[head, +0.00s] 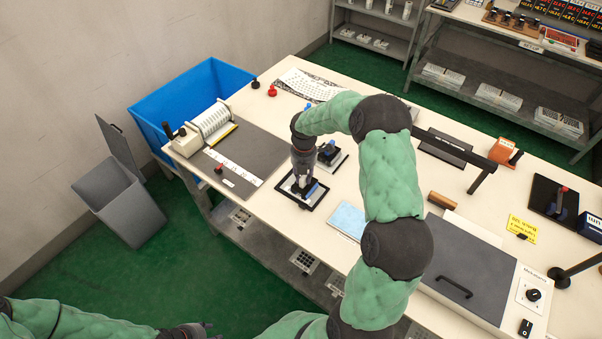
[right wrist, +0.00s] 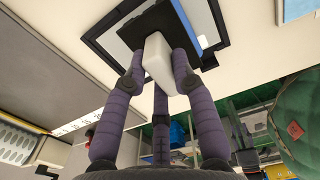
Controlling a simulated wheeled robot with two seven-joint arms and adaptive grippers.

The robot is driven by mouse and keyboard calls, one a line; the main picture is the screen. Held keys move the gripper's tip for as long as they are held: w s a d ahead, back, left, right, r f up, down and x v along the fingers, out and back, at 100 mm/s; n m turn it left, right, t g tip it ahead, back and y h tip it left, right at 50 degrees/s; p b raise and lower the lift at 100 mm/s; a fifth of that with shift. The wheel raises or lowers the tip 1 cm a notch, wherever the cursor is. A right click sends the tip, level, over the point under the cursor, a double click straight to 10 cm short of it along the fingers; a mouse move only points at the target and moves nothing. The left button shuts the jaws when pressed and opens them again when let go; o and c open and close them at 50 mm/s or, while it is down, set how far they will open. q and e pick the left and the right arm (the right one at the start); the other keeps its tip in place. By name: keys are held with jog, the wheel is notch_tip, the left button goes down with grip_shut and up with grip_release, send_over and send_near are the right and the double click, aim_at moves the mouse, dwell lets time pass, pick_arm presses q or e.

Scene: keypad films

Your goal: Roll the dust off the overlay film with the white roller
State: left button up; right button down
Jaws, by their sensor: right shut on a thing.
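My right gripper (head: 302,178) points down over a black-framed panel (head: 284,188) on the table. Its fingers (right wrist: 157,72) are closed around a white block-like piece, which I take to be the white roller (right wrist: 158,62). Beyond the white piece a black square part and a blue strip (right wrist: 207,20) lie over the frame's light inside. The overlay film is hard to tell apart; it seems to be the pale sheet inside the frame (right wrist: 100,45). The roller's contact with the film is hidden. My left gripper (head: 197,330) shows only partly at the bottom edge.
A black device on a pale plate (head: 328,153) stands just behind the frame. A light blue pad (head: 346,220) lies to the right. A grey mat with a white strip (head: 232,167) is to the left, and a grey-lidded machine (head: 462,262) to the right.

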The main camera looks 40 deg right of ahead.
aim_at(312, 191)
jog(key=shift+s+d+p, duration=0.25)
jog(key=shift+s+p, duration=0.15)
jog(key=shift+s, duration=0.6)
jog(key=shift+s+d+p, duration=0.25)
jog(key=shift+s+p, duration=0.1)
jog(key=shift+s, duration=0.65)
notch_tip(312, 191, up, 7)
jog(key=p, duration=0.5)
jog(key=shift+p, duration=0.4)
jog(key=shift+w, duration=0.1)
